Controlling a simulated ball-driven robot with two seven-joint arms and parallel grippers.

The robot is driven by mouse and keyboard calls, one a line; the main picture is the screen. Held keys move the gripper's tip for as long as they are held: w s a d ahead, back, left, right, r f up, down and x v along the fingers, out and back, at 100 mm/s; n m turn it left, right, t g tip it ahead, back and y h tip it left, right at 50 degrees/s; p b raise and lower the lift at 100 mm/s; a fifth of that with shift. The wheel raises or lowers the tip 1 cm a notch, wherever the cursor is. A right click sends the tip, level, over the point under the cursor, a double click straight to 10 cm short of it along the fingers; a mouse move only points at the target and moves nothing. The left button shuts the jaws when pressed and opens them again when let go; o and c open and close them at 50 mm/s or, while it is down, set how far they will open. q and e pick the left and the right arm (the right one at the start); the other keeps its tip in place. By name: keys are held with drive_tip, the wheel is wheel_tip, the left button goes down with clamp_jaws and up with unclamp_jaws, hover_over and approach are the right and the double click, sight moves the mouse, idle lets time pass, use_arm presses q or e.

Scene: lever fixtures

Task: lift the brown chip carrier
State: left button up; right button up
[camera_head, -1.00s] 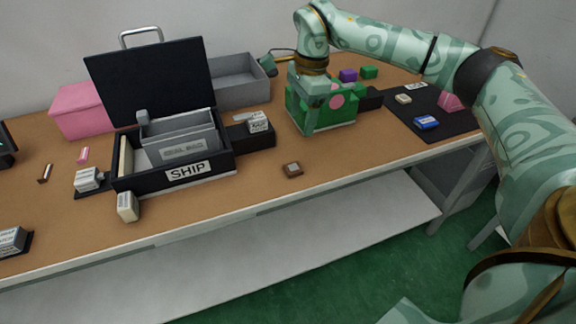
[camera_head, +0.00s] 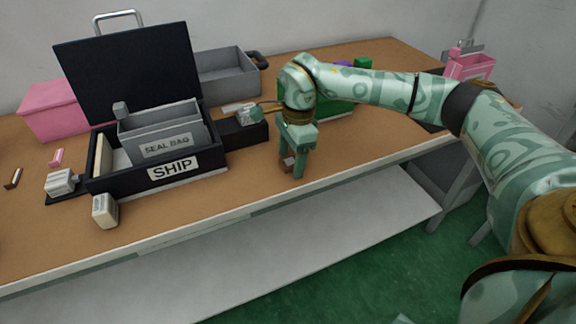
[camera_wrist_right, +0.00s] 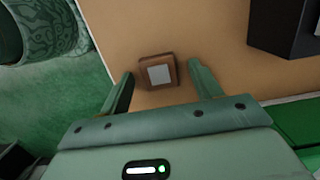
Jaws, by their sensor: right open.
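The brown chip carrier is a small square brown block with a grey top. In the head view the chip carrier (camera_head: 288,163) lies on the table near its front edge, partly hidden by my right gripper (camera_head: 291,172). In the right wrist view the chip carrier (camera_wrist_right: 158,72) lies on the tan tabletop, just ahead of and between the two fingers of my right gripper (camera_wrist_right: 160,84). The fingers are apart and do not visibly touch it. My left gripper is out of view.
A black box (camera_head: 160,187) marked SHIP, with its lid up, stands to the left. A pink box (camera_head: 55,110) and a grey bin (camera_head: 228,78) stand behind. A green box (camera_head: 335,110) stands behind my right arm. The table's front edge is close to the carrier.

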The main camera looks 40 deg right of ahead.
drive_tip(key=shift+r, duration=0.1)
drive_tip(key=c, duration=1)
drive_tip(key=shift+r, duration=0.1)
drive_tip(key=shift+c, duration=0.2)
